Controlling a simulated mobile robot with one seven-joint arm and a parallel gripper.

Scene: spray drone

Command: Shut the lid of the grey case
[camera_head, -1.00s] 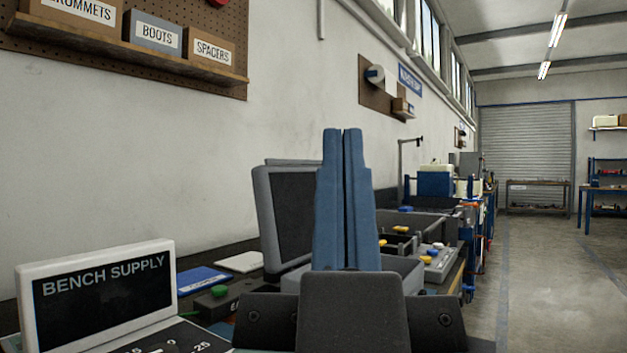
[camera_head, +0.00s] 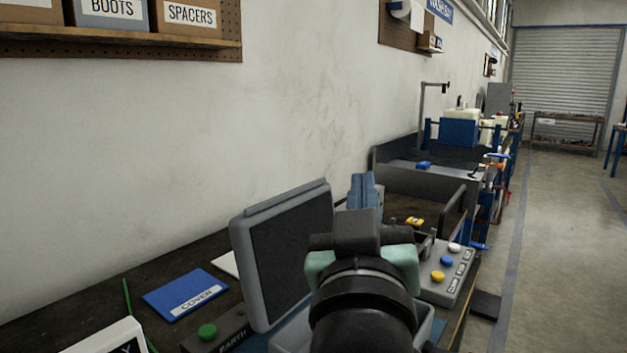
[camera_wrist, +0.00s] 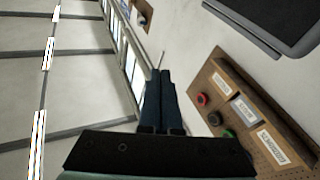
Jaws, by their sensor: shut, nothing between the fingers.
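The grey case's lid (camera_head: 287,252) stands open and upright on the bench in the head view, a dark panel in a grey frame. The case's lower part (camera_head: 425,330) shows as a light grey edge; my arm hides most of it. My gripper (camera_head: 362,178) has blue fingers, pressed together and empty, and shows beyond my wrist, right of the lid's upper edge. In the wrist view the fingers (camera_wrist: 160,74) are together, and the lid (camera_wrist: 285,20) shows at the upper right, apart from them. I cannot tell the exact depth between fingers and lid.
A blue cover sheet (camera_head: 185,293) and a green-button EARTH box (camera_head: 207,332) lie left of the lid. A control box (camera_head: 447,275) with coloured buttons stands to the right. A grey tray (camera_head: 400,190) is further back. The floor aisle at right is clear.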

